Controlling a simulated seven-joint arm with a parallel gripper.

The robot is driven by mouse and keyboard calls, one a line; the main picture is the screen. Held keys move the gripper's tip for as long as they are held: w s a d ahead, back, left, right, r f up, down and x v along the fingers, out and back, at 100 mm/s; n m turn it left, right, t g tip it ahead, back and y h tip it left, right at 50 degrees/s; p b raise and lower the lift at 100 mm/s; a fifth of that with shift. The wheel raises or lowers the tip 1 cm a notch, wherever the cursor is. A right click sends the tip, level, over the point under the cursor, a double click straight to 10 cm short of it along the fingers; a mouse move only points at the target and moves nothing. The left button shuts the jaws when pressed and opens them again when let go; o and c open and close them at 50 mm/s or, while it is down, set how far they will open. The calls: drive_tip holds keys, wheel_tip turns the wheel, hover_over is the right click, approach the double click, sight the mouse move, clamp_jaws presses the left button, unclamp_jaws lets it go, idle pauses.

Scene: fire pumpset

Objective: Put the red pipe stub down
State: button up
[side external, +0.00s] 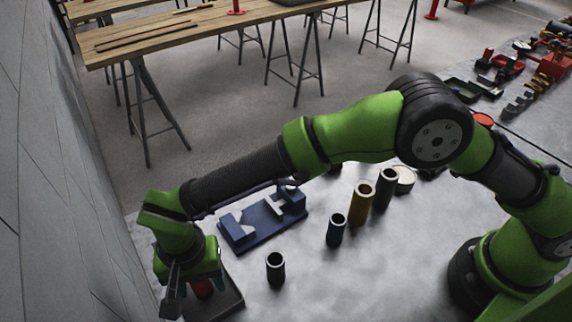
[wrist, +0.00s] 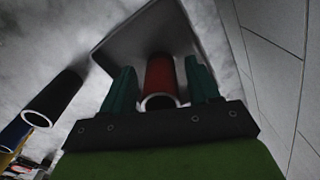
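The red pipe stub (side external: 203,289) stands upright on a dark flat tray (side external: 232,305) at the lower left of the side view. In the wrist view the red pipe stub (wrist: 160,75) shows its open pale-rimmed top toward the camera, with the tray (wrist: 118,45) beyond it. My gripper (wrist: 160,82) has its two green fingers on either side of the stub, with a visible gap on each side, so it is open around it. In the side view my gripper (side external: 190,292) is low over the tray and partly hides the stub.
A black pipe (side external: 275,268) stands right of the tray. A blue pipe (side external: 336,230), a yellow pipe (side external: 361,203) and a dark green pipe (side external: 385,188) stand farther right. A blue fixture (side external: 262,222) lies behind the tray. A grey wall (side external: 60,200) is close on the left.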

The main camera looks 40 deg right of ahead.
wheel_tip(320, 180, up, 12)
drive_tip(key=shift+f, duration=0.1)
drive_tip(key=w+d+r+t+y, duration=0.1)
drive_tip(key=w+d+r, duration=0.1)
drive_tip(key=d+r, duration=0.6)
drive_tip(key=w+d+r+t+y, duration=0.15)
drive_tip(key=d+r, duration=0.25)
drive_tip(key=d, duration=0.8)
drive_tip(key=s+d+t, duration=0.1)
drive_tip(key=s+d, duration=0.2)
drive_tip(key=d, duration=0.4)
drive_tip(key=s+d+f+t, duration=0.1)
drive_tip(key=s+d+t, duration=0.1)
drive_tip(key=s+d, duration=0.2)
drive_tip(key=s+d+t, duration=0.1)
drive_tip(key=s+d, duration=0.3)
drive_tip(key=d, duration=0.6)
drive_tip(key=shift+d+f+n+t, duration=0.15)
drive_tip(key=shift+d+n+t, duration=0.05)
drive_tip(key=shift+n+t, duration=0.15)
